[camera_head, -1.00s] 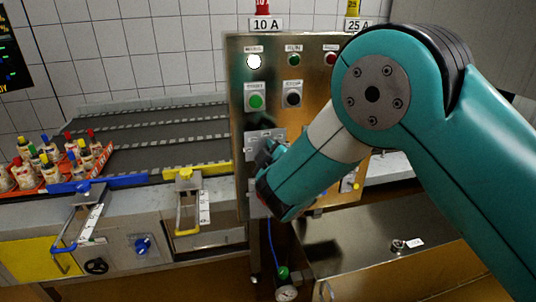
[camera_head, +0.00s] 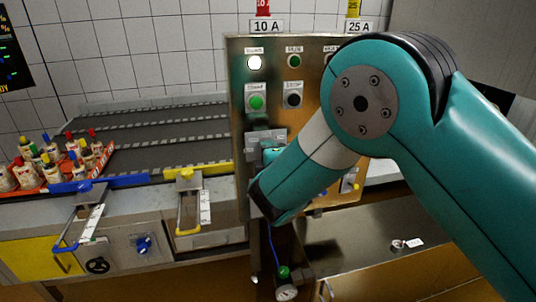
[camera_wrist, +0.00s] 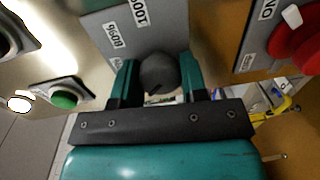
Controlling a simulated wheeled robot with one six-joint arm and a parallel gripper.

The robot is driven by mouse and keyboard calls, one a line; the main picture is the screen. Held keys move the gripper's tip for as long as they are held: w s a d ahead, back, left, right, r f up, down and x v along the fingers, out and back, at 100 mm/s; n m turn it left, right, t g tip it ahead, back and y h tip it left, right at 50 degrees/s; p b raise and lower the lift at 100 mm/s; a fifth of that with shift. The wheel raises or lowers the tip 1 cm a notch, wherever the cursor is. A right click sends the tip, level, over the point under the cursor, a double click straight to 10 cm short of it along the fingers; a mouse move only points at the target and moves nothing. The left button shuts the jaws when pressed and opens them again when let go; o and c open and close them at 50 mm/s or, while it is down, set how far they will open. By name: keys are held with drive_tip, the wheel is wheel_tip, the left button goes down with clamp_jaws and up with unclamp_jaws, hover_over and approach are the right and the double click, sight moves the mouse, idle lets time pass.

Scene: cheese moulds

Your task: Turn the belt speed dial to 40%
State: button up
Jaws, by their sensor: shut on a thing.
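The belt speed dial is a dark round knob (camera_wrist: 158,68) on a grey plate in the wrist view. A short dark mark shows on its side near my gripper. My gripper (camera_wrist: 157,82) is shut on the dial, with one teal finger on each side of it. Printed labels (camera_wrist: 124,26) stand on the plate beyond the knob, tilted and only partly readable. In the head view the grey dial plate (camera_head: 263,136) shows at its upper part. My wrist hides the knob there, so its setting cannot be read.
The steel control panel (camera_head: 318,68) carries a lit white lamp (camera_head: 254,63), a green button (camera_head: 256,102) and a black button (camera_head: 293,100). A red knob (camera_wrist: 298,45) sits close by in the wrist view. The conveyor (camera_head: 150,130) with an orange tray (camera_head: 100,163) lies left.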

drive_tip(key=shift+a+f, duration=0.1)
idle(0.3)
drive_tip(key=o, duration=0.9)
drive_tip(key=shift+s, duration=0.1)
drive_tip(key=b+v, duration=0.8)
drive_tip(key=v, duration=0.9)
drive_tip(key=shift+s, duration=0.15)
